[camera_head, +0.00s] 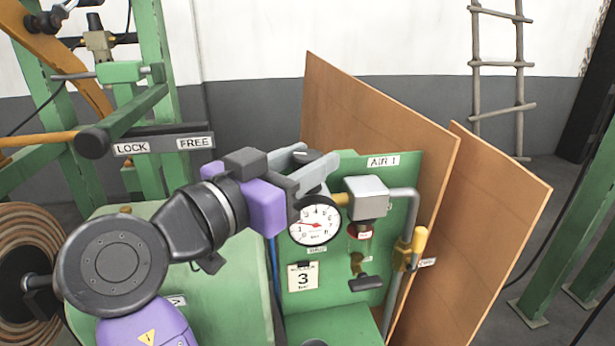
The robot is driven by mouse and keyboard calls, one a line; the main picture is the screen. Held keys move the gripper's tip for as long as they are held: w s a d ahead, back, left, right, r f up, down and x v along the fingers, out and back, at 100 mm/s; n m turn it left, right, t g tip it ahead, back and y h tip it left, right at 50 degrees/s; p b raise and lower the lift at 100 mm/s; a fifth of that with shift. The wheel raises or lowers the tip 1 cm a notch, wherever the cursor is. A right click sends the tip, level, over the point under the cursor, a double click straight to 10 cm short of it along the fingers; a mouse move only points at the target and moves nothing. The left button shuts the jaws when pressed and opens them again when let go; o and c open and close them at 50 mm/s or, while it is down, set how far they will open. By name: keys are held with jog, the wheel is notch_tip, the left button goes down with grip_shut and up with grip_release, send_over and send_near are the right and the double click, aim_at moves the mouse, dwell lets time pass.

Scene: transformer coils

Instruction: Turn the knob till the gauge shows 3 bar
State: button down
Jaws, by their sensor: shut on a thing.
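The round gauge (315,221) has a white face and black rim and sits on the green AIR 1 panel (404,180). Its short red needle points left and slightly up, on the low side of the scale; the exact value is too small to read. My gripper (318,168) reaches in from the left, just above the gauge. Its grey fingers are shut on a dark thing between them, apparently the knob (309,156), which is mostly hidden. A card reading 3 bar (303,279) hangs below the gauge.
A grey box (367,197) with a bent pipe is right of the gauge. A yellow handle (419,245) and dark handle (366,283) stick out nearby. Brown boards (500,220) lean behind the panel. A green frame with a LOCK/FREE plate (165,144) stands left.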

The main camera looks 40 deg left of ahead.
jog(key=m+g+h+b, duration=0.1)
jog(key=m+h, duration=0.1)
jog(key=h, duration=0.2)
jog(key=m+g+h+b, duration=0.1)
jog(key=m+h+b, duration=0.1)
jog(key=m+h, duration=0.1)
jog(key=shift+m+h, duration=0.3)
jog(key=shift+h, duration=0.4)
jog(key=shift+g, duration=0.3)
jog(key=shift+f, duration=0.1)
jog(key=c, duration=0.9)
grip_release()
jog(key=shift+o, duration=0.2)
jog(key=b+v, duration=0.2)
jog(key=v, duration=0.5)
jog(key=shift+s+a, duration=0.25)
jog(key=shift+a, duration=0.05)
jog(key=shift+f, duration=0.1)
